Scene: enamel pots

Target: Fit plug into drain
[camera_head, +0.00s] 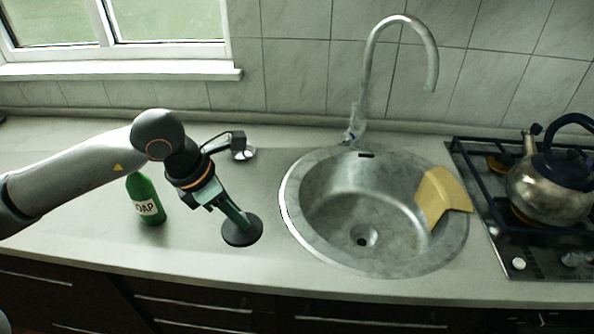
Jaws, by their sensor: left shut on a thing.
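The plug (241,231) is a dark round disc over the counter left of the sink. My left gripper (233,212) comes down from the upper left and is shut on the plug's upper part, which the fingers partly hide. I cannot tell whether the disc touches the counter. The drain (362,236) is a round opening with a dark centre at the bottom of the round steel sink (291,217), uncovered and to the right of the plug. My right gripper is not in view.
A green soap bottle (144,197) stands left of my gripper. A yellow cloth (436,192) hangs over the sink's right rim. A tall faucet (373,62) rises behind. A kettle (548,190) sits on the stove at right.

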